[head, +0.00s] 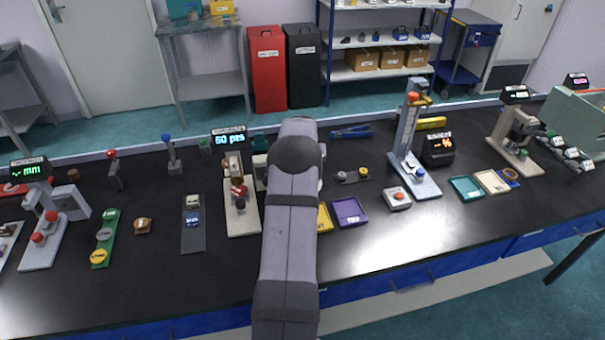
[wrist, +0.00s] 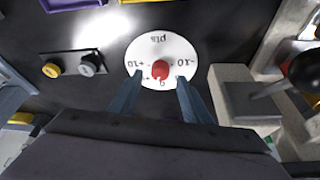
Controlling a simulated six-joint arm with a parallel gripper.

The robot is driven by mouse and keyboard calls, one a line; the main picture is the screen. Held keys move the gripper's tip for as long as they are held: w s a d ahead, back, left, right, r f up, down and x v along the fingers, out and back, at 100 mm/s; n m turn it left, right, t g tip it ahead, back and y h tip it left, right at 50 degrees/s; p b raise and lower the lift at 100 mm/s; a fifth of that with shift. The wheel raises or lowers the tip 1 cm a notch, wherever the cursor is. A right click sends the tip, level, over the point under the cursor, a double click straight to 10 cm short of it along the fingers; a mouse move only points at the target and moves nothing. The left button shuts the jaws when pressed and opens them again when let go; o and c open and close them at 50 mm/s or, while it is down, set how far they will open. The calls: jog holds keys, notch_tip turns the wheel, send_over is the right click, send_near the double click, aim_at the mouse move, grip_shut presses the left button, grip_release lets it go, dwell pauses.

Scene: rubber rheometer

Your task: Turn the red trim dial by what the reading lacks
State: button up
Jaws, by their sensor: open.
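The red trim dial (wrist: 160,70) is a small round knob at the middle of a white disc (wrist: 150,48) in the wrist view. The disc is printed with "pts", 10 marks on both sides and a 0 near my side. My gripper (wrist: 158,79) is open, with one finger to each side of the red knob and a gap between. I cannot tell how deep the fingertips reach. In the head view my arm hides the dial and the gripper. A display (head: 228,139) left of my arm shows green-blue digits that look like "60 pts".
A beige instrument with a black ball lever (wrist: 308,70) stands close right of the dial. A plate with yellow and grey knobs (wrist: 70,66) and a purple tray (head: 348,212) lie nearby. A tall stand (head: 409,130) is further right.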

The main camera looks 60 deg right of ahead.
jog(key=shift+p+x, duration=0.4)
jog(key=shift+x, duration=1.1)
jog(key=c, duration=1)
